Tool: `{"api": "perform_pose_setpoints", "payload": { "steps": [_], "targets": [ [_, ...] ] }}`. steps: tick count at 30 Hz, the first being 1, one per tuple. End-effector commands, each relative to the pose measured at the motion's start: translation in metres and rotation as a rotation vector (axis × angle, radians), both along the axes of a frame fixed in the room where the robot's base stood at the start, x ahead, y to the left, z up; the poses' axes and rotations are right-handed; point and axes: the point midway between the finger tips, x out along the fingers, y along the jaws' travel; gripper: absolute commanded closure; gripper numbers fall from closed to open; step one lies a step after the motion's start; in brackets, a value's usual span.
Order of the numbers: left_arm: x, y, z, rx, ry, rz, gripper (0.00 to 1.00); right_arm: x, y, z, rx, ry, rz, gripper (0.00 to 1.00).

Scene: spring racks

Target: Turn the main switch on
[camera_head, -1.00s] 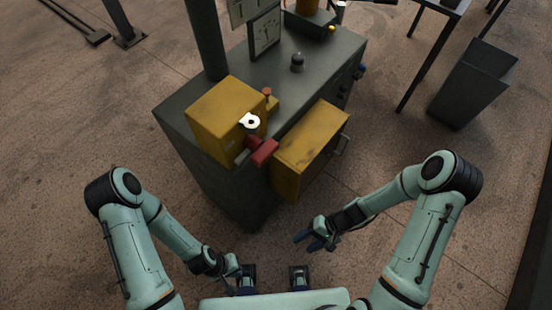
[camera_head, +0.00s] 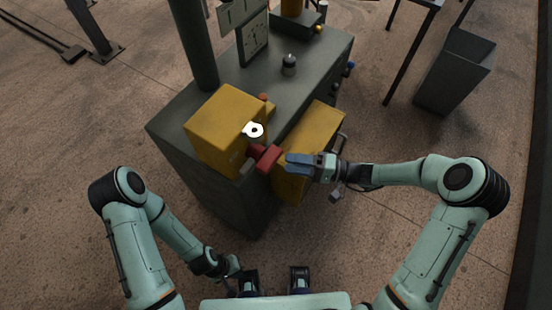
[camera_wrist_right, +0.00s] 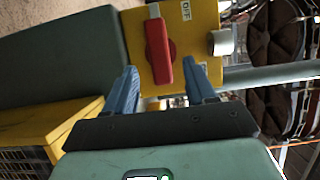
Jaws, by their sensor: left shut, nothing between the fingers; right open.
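The main switch is a red handle (camera_head: 265,157) on the front of a yellow box (camera_head: 222,122). In the right wrist view the red handle (camera_wrist_right: 158,52) lies along the picture's vertical, on a round red base. An OFF label (camera_wrist_right: 186,10) shows beside its upper end. My right gripper (camera_head: 288,163) is open and points at the handle. In the wrist view its blue fingers (camera_wrist_right: 162,80) lie on either side of the handle's lower end, seemingly just short of it; contact cannot be told. My left gripper (camera_head: 234,268) is shut and empty, low near my base.
The yellow box sits on a dark grey cabinet (camera_head: 185,150). A yellow drawer-like box (camera_head: 312,130) juts out beside the switch, under my right gripper. A grey bin (camera_head: 455,75) stands at the right.

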Motion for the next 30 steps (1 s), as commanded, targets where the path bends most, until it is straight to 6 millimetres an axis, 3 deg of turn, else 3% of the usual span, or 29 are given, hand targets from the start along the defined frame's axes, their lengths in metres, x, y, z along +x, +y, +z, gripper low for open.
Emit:
{"api": "perform_pose_setpoints", "payload": {
  "steps": [3, 9, 21, 26, 30],
  "targets": [
    [0.002, 0.0, 0.004, 0.0, -0.002, 0.0, 1.0, 0.005, 0.024, 0.001, 0.001, 0.002, 0.003, 0.45],
    [0.003, 0.0, 0.007, 0.0, -0.004, 0.0, 1.0, 0.011, 0.047, 0.0, 0.0, 0.002, 0.002, 0.45],
    [0.004, 0.0, 0.008, 0.0, -0.004, 0.0, 1.0, 0.013, 0.054, -0.001, -0.002, 0.001, 0.0, 0.45],
    [0.004, 0.0, 0.008, 0.0, -0.004, 0.0, 1.0, 0.013, 0.053, -0.001, -0.001, 0.002, 0.0, 0.97],
    [0.004, 0.0, 0.008, 0.0, -0.004, 0.0, 1.0, 0.013, 0.053, -0.001, -0.001, 0.002, 0.0, 1.0]
  ]
}}
